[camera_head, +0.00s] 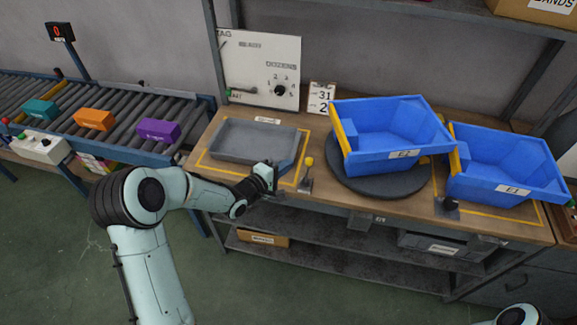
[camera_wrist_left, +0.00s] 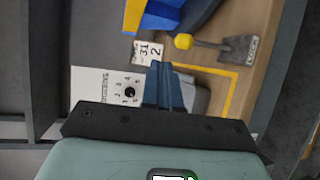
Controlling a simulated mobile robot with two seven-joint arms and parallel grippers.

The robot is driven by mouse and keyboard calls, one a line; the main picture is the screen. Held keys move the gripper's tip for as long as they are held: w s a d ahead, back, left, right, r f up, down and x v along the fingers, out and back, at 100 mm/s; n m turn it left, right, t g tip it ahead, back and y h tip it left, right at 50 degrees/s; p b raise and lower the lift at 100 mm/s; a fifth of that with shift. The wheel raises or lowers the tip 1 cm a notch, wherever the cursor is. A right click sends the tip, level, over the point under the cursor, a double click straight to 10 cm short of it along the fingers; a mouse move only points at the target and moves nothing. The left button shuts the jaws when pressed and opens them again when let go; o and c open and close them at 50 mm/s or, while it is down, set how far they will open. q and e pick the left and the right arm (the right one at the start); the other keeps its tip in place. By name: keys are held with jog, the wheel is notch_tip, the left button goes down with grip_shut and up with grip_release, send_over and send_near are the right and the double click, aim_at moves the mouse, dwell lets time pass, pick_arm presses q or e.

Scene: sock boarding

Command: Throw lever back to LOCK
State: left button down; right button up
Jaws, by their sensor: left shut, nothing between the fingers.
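A lever with a yellow knob (camera_head: 309,161) rises from a small dark plate at the front edge of the bench, between the grey tray and the round turntable. In the left wrist view the yellow knob (camera_wrist_left: 183,41) and its grey plate (camera_wrist_left: 236,49) show; the plate bears a small label too small to read surely. My left gripper (camera_head: 288,164) is shut and empty, just left of the lever and over the tray's right front corner. Its closed fingers (camera_wrist_left: 160,68) point near the knob, apart from it in the wrist view. My right gripper is out of view.
A grey tray (camera_head: 254,129) lies at the left of the bench. A blue bin (camera_head: 390,163) stands on the dark turntable (camera_head: 372,182), another blue bin (camera_head: 500,188) at right. A second small lever (camera_head: 453,177) stands between the bins. A conveyor (camera_head: 120,137) carries coloured boxes.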

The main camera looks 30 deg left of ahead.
pick_arm(q)
jog(key=s+a+r, duration=0.1)
jog(key=s+r, duration=0.2)
jog(key=s, duration=0.2)
jog(key=shift+a, duration=0.1)
dwell(0.4)
jog(key=s+d+f+m+g, duration=0.2)
jog(key=s+d+f, duration=0.1)
jog(key=f, duration=0.5)
jog(key=s+d+f+m+g, duration=0.1)
jog(key=s+d+f+g, duration=0.2)
jog(key=f, duration=0.5)
jog(key=s+d+f+m+g, duration=0.2)
jog(key=s+f, duration=0.1)
jog(key=f, duration=0.5)
jog(key=s+d+f+m+g, duration=0.2)
jog(key=s+d+f+g, duration=0.1)
jog(key=s, duration=0.4)
jog(key=s+d+f+m+g, duration=0.3)
jog(key=s+f, duration=0.1)
jog(key=s, duration=0.3)
jog(key=s+d+f+m+g, duration=0.2)
jog(key=s+d+f+g, duration=0.1)
jog(key=s, duration=0.4)
jog(key=shift+f, duration=0.6)
